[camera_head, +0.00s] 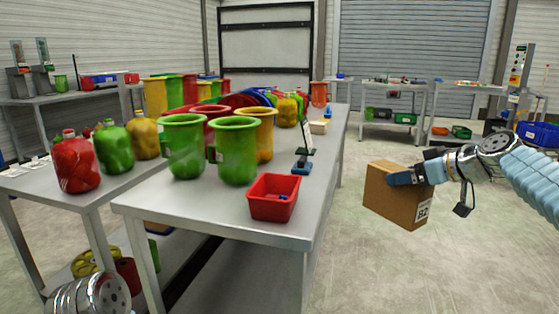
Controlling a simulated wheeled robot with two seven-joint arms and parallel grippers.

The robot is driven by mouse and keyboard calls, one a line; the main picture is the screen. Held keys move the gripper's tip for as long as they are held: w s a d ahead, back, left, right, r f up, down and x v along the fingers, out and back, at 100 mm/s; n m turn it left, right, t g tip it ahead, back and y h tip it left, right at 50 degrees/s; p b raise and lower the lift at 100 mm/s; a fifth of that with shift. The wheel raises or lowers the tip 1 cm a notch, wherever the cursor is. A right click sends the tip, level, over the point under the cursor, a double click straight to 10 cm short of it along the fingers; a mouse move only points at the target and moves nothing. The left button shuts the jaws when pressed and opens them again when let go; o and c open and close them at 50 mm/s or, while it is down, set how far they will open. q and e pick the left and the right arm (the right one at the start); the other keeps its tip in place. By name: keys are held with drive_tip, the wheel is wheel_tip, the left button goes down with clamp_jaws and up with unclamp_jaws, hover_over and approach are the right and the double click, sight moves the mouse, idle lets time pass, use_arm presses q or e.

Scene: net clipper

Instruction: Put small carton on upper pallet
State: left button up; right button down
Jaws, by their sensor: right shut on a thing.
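A small brown carton (392,203) with a white printed label is held in the air to the right of the long table. My right gripper (402,177) is shut on the carton at its upper right edge, with the arm coming in from the right. The carton is tilted a little and is clear of the table and the floor. Part of my left arm shows at the bottom left edge, but its gripper is out of the frame. I cannot make out an upper pallet in this view.
A long grey table (150,207) holds green pots (238,155), a red bin (273,197) and several other containers. A red jug (75,165) and others stand at the left. Workbenches (390,84) line the back. The floor (400,270) around the carton is clear.

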wheel_tip(320, 180, down, 28)
drive_tip(key=a+n+g+y, duration=0.1)
drive_tip(key=n+y, duration=0.1)
drive_tip(key=s+a+f+n+g+y, duration=0.1)
drive_tip(key=s+a+f, duration=0.3)
drive_tip(key=s+f, duration=0.25)
drive_tip(key=s+a+f+n+g, duration=0.1)
drive_tip(key=s+a+f, duration=0.4)
drive_tip(key=s+f, duration=0.15)
wheel_tip(320, 180, up, 12)
drive_tip(key=w+m+t+h, duration=0.1)
drive_tip(key=m+t+h, duration=0.3)
drive_tip(key=m, duration=0.3)
drive_tip(key=shift+w+d+f+h, duration=0.25)
drive_tip(key=shift+w+d+h, duration=0.05)
drive_tip(key=shift+h, duration=0.6)
